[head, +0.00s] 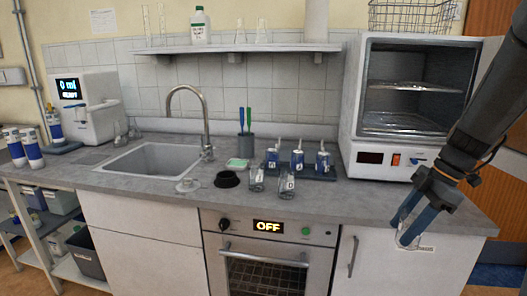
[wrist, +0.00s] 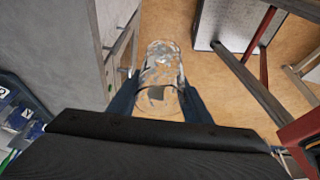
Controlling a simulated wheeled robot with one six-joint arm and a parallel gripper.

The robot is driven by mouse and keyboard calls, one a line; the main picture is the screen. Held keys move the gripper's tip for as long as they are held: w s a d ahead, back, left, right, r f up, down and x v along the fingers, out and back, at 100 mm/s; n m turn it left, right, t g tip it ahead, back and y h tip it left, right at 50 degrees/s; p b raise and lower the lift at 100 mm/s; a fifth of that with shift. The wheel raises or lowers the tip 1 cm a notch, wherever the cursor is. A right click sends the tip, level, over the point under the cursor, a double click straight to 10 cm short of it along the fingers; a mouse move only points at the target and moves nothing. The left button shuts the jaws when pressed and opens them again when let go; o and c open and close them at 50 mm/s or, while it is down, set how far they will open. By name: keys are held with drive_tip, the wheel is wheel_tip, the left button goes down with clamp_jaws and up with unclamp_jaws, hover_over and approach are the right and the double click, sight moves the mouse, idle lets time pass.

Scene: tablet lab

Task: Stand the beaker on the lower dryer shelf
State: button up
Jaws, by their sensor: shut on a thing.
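The clear glass beaker (head: 408,236) is between the blue fingers of my gripper (head: 404,229) at the right, in front of the counter's cupboard. The wrist view also shows the beaker (wrist: 162,65), with a finger on each side and its far end pointing away from the camera. My gripper is shut on it. The white dryer (head: 349,130) stands on the counter behind and left of my gripper, its chamber showing open. Its upper shelf (head: 415,86) and lower shelf (head: 400,122) are wire racks and look empty. My arm hides part of the dryer's right side.
Small glass vessels (head: 257,180) stand near the counter's front edge, beside a rack of blue-labelled bottles (head: 298,160). A sink (head: 155,160) with a tap is at the left. A wire basket (head: 410,16) sits on the dryer. The counter before the dryer is clear.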

drive_tip(key=w+a+f+m+t+h, duration=0.3)
drive_tip(key=w+a+f+m, duration=0.55)
drive_tip(key=m, duration=0.45)
drive_tip(key=s+a+r+m+h+p, duration=0.3)
drive_tip(key=a+p, duration=0.4)
drive_tip(key=p, duration=0.6)
drive_tip(key=s+f+y+b, duration=0.1)
drive_tip(key=s+f+b, duration=0.4)
drive_tip(key=f, duration=0.7)
drive_tip(key=shift+m+t, duration=0.3)
drive_tip(key=shift+a+r, duration=0.1)
drive_tip(key=shift+a, duration=0.05)
